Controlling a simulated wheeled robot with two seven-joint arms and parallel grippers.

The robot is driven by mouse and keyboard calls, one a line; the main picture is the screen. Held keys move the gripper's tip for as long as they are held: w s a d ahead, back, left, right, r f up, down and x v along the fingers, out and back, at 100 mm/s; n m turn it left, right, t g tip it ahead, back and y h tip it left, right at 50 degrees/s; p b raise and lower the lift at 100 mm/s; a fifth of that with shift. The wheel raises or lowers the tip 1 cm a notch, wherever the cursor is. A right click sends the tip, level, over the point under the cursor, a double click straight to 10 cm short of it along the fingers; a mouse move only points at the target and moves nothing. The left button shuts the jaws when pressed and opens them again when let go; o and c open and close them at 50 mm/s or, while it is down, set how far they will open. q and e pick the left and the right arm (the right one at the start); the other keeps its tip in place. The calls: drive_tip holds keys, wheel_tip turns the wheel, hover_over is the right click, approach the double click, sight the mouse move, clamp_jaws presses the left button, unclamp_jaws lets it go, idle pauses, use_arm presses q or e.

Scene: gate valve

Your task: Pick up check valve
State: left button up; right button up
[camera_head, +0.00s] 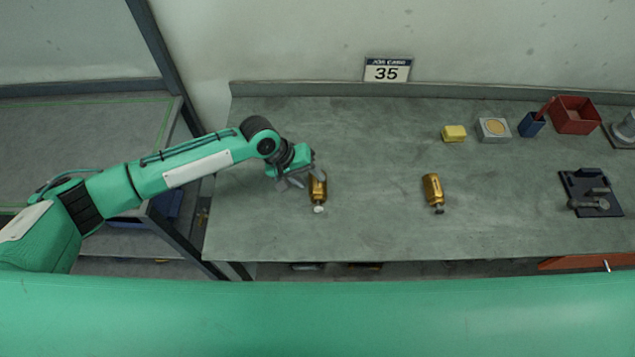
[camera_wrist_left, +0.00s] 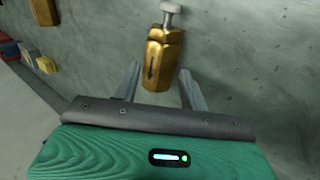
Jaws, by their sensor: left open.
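A brass valve (camera_head: 317,190) with a pale stem end lies on the grey workbench (camera_head: 370,230), left of the bench's middle. A second, similar brass valve (camera_head: 432,187) lies further right; I cannot tell by name which is the check valve. My left gripper (camera_head: 302,179) is open at the first valve. In the left wrist view, this valve (camera_wrist_left: 163,58), marked with a dark arrow, shows between and just beyond the two fingers of the gripper (camera_wrist_left: 159,85). Whether the fingers touch it is unclear. My right gripper is not in view.
At the back right are a yellow block (camera_head: 454,133), a grey box with a round tan top (camera_head: 493,129), a blue holder (camera_head: 531,124) and a red bin (camera_head: 575,114). A dark fixture (camera_head: 591,193) stands at the right. The bench between the valves is clear.

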sight(313, 182)
use_arm(q)
drive_tip(key=shift+x, duration=1.15)
drive_tip(key=c, duration=0.7)
drive_tip(key=shift+d+r, duration=0.1)
drive_tip(key=shift+r, duration=0.1)
drive_tip(key=shift+r+b, duration=2.15)
drive_tip(key=shift+r, duration=7.8)
